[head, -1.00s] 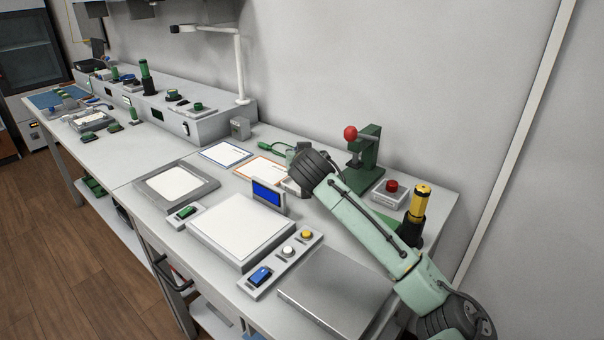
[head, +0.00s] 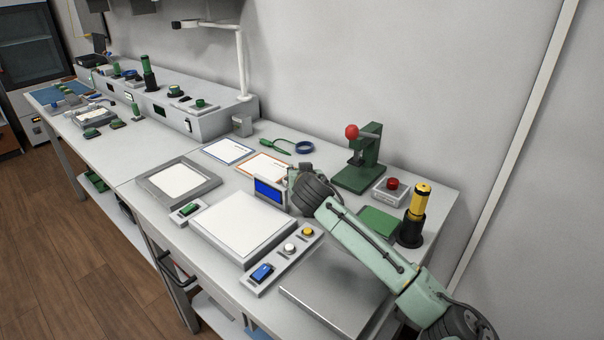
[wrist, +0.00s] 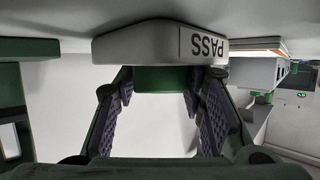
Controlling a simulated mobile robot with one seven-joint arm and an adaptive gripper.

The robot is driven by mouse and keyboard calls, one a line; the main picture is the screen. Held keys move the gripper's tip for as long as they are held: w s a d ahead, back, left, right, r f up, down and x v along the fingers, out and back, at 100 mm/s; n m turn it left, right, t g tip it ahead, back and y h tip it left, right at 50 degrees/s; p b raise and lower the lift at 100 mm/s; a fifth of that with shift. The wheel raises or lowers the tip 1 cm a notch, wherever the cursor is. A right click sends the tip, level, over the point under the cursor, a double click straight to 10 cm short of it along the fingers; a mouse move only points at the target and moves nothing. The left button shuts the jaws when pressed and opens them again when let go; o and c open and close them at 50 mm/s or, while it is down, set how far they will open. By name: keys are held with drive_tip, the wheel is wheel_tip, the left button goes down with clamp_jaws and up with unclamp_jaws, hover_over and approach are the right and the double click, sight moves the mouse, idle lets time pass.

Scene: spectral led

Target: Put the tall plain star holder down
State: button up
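My gripper shows in the wrist view (wrist: 160,90) with its two purple-padded fingers spread apart. A dark green piece (wrist: 160,79) shows between the fingertips; I cannot tell whether they touch it. A white block marked PASS (wrist: 160,46), its lettering upside down, lies just beyond. I cannot tell for sure which thing is the tall plain star holder. In the head view my wrist hides the fingers and what is between them, behind and right of the blue-screen display (head: 268,191).
A green press with a red knob (head: 360,160), a red-button box (head: 391,191), a green plate (head: 378,223) and a yellow-topped black cylinder (head: 413,215) stand right of my arm. A white-topped platform (head: 240,228) and a bare metal plate (head: 332,290) lie in front.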

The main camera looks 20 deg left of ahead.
drive_tip(key=o, duration=0.3)
drive_tip(key=shift+r, duration=0.3)
drive_tip(key=b+v, duration=0.2)
drive_tip(key=v, duration=0.4)
drive_tip(key=shift+s+d+f, duration=0.1)
drive_tip(key=shift+s+f, duration=0.05)
drive_tip(key=shift+s, duration=0.05)
drive_tip(key=shift+s+d+r, duration=0.2)
drive_tip(key=shift+s+r, duration=0.1)
drive_tip(key=shift+s, duration=0.15)
drive_tip(key=shift+b, duration=0.3)
